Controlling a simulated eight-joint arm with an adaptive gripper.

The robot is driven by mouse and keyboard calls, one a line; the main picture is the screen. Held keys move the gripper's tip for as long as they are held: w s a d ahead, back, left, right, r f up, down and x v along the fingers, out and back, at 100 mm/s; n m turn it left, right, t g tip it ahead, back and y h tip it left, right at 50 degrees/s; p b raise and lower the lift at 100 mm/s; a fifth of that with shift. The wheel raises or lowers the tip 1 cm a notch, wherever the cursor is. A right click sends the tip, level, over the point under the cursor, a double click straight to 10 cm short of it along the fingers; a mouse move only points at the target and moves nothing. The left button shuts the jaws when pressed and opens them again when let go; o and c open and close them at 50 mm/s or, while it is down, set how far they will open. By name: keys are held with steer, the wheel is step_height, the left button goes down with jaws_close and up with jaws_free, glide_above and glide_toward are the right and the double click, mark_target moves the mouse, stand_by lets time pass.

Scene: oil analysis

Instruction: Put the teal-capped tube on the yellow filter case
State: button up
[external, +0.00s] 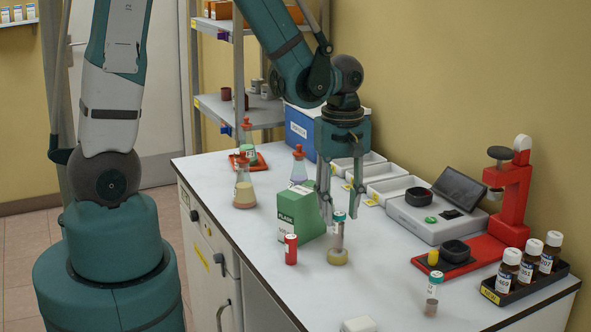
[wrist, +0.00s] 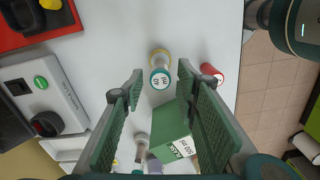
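The teal-capped tube (external: 337,238) stands upright on a round, pale yellow case (external: 337,258), which I take for the yellow filter case. In the wrist view the tube's teal-rimmed cap (wrist: 160,78) faces me, with the yellow case (wrist: 160,55) beyond it. My gripper (external: 340,217) is open over the tube, pointing down. In the wrist view my gripper (wrist: 160,69) has a fingertip on each side of the cap, with gaps visible between cap and fingers. Nothing is held.
A green box (external: 300,213) and a red cylinder (external: 291,249) stand close on the left. Another tube (external: 432,292) with a teal-marked top stands at the right front. Flasks (external: 244,187), white trays (external: 398,189), a red stand (external: 513,200) and a bottle rack (external: 535,286) surround clear bench.

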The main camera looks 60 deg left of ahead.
steer(key=shift+r, duration=3.8)
steer(key=s+d+r+m+t, duration=0.1)
steer(key=s+r+m+t, duration=0.2)
steer(key=r+m, duration=0.5)
steer(key=s+d+r+m+t, duration=0.2)
steer(key=s+r+m+t, duration=0.2)
steer(key=s+r+m, duration=0.2)
steer(key=shift+r+m, duration=0.9)
steer(key=shift+r, duration=0.4)
